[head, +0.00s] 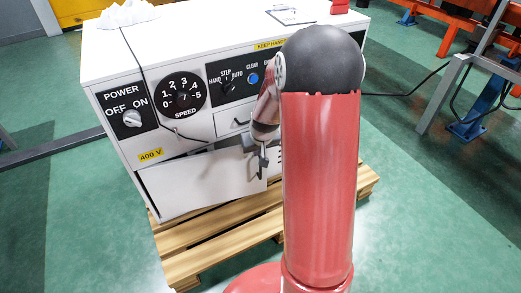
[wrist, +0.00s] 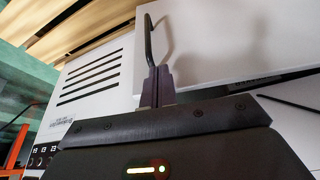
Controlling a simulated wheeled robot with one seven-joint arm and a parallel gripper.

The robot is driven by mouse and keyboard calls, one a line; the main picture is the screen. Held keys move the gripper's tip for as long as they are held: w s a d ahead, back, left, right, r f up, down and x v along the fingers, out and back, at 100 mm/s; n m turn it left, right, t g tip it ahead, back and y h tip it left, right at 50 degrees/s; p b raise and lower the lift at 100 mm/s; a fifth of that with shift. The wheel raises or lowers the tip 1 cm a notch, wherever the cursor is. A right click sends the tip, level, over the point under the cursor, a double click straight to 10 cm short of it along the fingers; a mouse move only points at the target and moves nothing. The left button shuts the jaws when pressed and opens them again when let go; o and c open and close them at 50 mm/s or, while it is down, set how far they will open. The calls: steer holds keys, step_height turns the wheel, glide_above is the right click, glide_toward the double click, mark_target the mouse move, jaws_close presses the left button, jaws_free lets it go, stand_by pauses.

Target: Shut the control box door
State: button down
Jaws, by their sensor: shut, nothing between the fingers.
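The control box (head: 105,75) is a white cabinet on a wooden pallet. Its door (head: 195,188) is the plain white panel low on the front. It stands partly open, with a dark gap along its top edge. In the wrist view the door (wrist: 225,50) fills the upper right, and its thin dark bent handle (wrist: 149,38) stands out from it. My gripper (wrist: 157,82) is shut and empty, its fingertips close to the handle's near end. I cannot tell if they touch. In the head view my arm hides the right part of the box front.
The pallet (head: 215,238) juts out below the box. A power switch (head: 132,118), a speed dial (head: 183,97) and a drawer (head: 232,121) sit above the door. A black cable hangs down the front. Open green floor lies to the left.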

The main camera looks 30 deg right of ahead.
steer(key=shift+w+d, duration=0.15)
steer(key=shift+w, duration=0.85)
steer(key=shift+w+d+n, duration=0.15)
steer(key=shift+w+n, duration=0.15)
steer(key=shift+w, duration=0.7)
steer(key=shift+w+d+n, duration=0.15)
steer(key=shift+w+n, duration=0.15)
steer(key=shift+w, duration=0.65)
